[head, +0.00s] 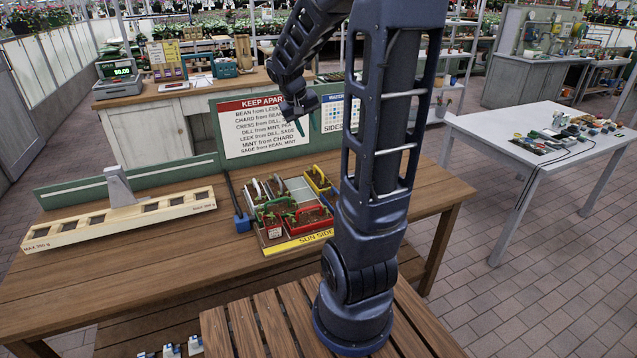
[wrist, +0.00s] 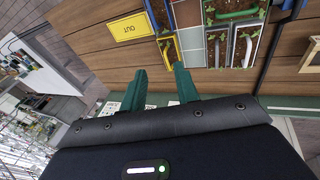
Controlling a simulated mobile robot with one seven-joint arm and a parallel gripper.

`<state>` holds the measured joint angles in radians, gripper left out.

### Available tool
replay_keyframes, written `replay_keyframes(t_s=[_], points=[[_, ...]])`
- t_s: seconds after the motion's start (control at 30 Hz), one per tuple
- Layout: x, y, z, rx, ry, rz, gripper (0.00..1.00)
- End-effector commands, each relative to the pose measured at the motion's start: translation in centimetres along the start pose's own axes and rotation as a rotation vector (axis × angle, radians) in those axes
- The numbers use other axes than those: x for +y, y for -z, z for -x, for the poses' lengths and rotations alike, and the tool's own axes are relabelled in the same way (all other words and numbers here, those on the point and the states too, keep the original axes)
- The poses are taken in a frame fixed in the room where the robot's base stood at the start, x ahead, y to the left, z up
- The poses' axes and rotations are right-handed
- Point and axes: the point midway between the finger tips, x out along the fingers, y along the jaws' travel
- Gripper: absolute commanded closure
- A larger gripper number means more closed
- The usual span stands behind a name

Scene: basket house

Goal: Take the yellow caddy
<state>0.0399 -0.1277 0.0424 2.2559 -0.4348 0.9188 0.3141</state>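The yellow caddy (head: 318,180), a small planter with a yellow handle and dark soil, stands at the back right of the divided tray (head: 298,185) in the head view. A soil-filled caddy with a yellow handle (wrist: 168,48) also shows near the top of the wrist view. My gripper (head: 307,123) hangs above the back of the bench, in front of the sign board, apart from the caddy. In the wrist view its two green fingers (wrist: 160,84) are spread with nothing between them. My arm column hides part of the bench just right of the tray.
Caddies with red (head: 308,214), green and pale handles share the tray. A long wooden rack (head: 120,217) lies left on the bench. The sign board (head: 262,130) stands upright behind the tray. Bare bench lies between rack and front edge.

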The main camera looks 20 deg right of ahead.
Motion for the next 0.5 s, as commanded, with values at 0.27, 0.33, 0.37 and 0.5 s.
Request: replay_keyframes(t_s=[0.27,0.33,0.37,0.5], points=[[-0.4,5.5,-5.5,-0.05,-0.081,0.026,0.69],[-0.6,6.7,-7.0,-0.059,-0.1,0.032,0.69],[-0.7,7.3,-7.7,-0.064,-0.109,0.037,0.69],[-1.1,9.6,-10.9,-0.081,-0.145,0.051,0.69]])
